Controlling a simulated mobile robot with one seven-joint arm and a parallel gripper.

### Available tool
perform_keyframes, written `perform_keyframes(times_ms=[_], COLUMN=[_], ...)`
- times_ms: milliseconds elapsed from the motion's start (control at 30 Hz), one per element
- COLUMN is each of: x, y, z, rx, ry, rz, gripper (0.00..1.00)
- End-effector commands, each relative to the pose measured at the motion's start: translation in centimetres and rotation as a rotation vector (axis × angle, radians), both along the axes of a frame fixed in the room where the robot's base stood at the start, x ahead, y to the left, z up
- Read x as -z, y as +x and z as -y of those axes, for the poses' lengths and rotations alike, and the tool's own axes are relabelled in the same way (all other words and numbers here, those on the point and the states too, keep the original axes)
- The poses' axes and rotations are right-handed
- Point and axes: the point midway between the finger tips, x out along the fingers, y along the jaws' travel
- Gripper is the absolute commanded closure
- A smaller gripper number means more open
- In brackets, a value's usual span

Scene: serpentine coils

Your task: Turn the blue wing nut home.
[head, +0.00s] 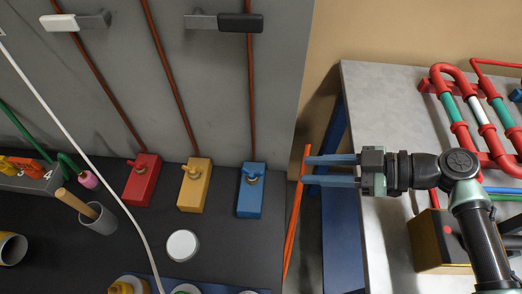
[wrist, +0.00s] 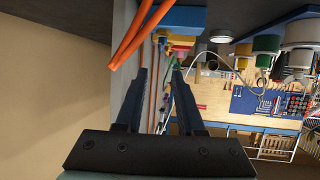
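In the wrist view, the fingers (wrist: 159,68) show parted, and the blue block (wrist: 200,18) is at the top, beyond the fingertips.
An orange strip (head: 295,220) hangs by my fingertips, and in the wrist view it crosses near the left finger. Red (head: 142,180) and yellow (head: 194,186) blocks stand left of the blue one. A white round lid (head: 182,245) lies in front. A grey table (head: 385,95) with pipes is at right.

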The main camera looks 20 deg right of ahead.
Motion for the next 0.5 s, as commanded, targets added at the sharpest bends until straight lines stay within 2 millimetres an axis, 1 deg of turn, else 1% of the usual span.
perform_keyframes(times_ms=[167, 300, 500], x=[0.9, 2.0, 3.5], y=[1.4, 2.9, 4.8], z=[-2.4, -4.8, -7.7], rx=[-0.004, -0.006, -0.004], ry=[0.002, 0.002, 0.001], rz=[-0.001, -0.001, -0.001], gripper=[0.62, 0.62, 0.62])
